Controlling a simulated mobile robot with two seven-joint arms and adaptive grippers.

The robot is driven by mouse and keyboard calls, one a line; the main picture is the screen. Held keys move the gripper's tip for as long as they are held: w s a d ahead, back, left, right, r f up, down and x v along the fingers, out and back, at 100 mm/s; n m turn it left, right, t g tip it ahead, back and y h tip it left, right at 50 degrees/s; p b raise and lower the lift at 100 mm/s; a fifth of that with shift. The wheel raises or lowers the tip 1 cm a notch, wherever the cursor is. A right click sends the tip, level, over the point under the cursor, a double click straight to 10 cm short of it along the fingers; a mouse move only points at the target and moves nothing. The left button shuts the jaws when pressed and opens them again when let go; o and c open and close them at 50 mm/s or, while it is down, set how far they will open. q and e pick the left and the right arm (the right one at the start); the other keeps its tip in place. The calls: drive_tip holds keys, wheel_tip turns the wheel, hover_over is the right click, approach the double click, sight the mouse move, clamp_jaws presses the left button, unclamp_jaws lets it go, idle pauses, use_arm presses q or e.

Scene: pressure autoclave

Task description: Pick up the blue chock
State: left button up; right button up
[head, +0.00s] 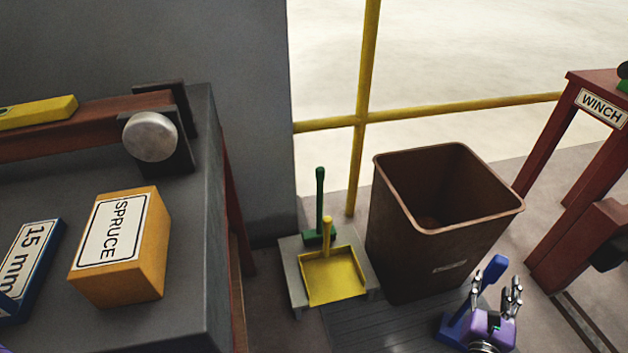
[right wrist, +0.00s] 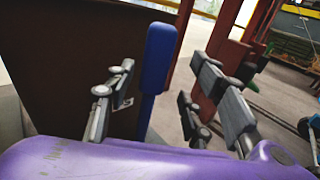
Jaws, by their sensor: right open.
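The blue chock (head: 453,328) is on the floor beside the brown bin, with a blue upright handle (head: 495,267). My right gripper (head: 496,288), with a purple body and grey fingers, is open at the chock and partly covers it. In the right wrist view the blue handle (right wrist: 158,60) stands upright between the spread fingers (right wrist: 164,78), nearer the left ones, with a gap on the right. The chock's base is hidden there by my purple gripper body. My left gripper is not in view.
The brown bin (head: 400,235) stands close left of the right gripper. A red winch stand (head: 545,140) is to the right. A yellow dustpan (head: 333,277) lies left of the bin. A grey bench (head: 190,225) holds an orange spruce box (head: 150,270).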

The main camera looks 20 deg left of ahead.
sight(493, 276)
drive_tip(key=w+b, duration=0.1)
drive_tip(key=w, duration=0.3)
drive_tip(key=shift+w+a, duration=0.1)
drive_tip(key=shift+w, duration=0.1)
drive_tip(key=shift+c, duration=0.2)
clamp_jaws()
drive_tip(key=shift+r, duration=0.15)
